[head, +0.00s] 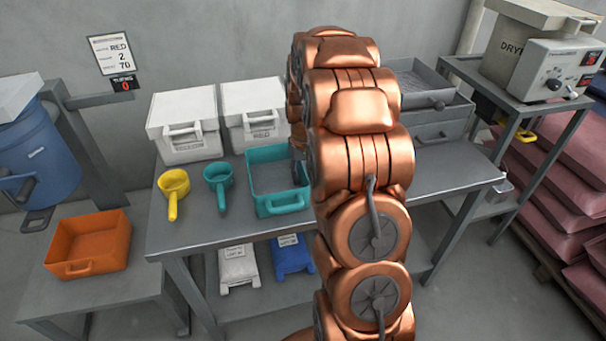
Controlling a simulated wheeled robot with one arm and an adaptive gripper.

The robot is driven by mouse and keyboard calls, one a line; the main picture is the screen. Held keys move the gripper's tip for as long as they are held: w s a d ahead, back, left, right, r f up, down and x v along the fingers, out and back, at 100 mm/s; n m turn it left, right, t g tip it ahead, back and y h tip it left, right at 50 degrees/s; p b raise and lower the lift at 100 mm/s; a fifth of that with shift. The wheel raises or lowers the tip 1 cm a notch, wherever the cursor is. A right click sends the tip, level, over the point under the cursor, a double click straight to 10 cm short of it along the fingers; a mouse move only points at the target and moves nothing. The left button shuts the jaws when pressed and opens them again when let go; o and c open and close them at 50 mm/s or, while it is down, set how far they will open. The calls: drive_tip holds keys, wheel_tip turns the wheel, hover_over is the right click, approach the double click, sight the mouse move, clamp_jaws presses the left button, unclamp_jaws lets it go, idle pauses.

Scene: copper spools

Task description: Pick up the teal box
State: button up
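The teal box (263,207) is an open-topped tray with a handle on its front. It sits upright on the grey table, and my copper arm hides its right part. My arm rises in front of the table and bends down behind itself towards the box. A small dark part at the end of the arm, likely my gripper (298,168), shows at the box's right side. Its fingers are mostly hidden, so I cannot tell whether they are open or touch the box.
A teal scoop (218,181) and a yellow scoop (173,187) lie left of the box. Two white lidded bins (186,133) stand behind. A grey metal tray unit (440,128) is at the right. An orange bin (90,243) sits on a lower left table.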

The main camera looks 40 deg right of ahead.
wheel_tip(320, 180, up, 12)
drive_tip(key=b, duration=0.2)
idle(0.4)
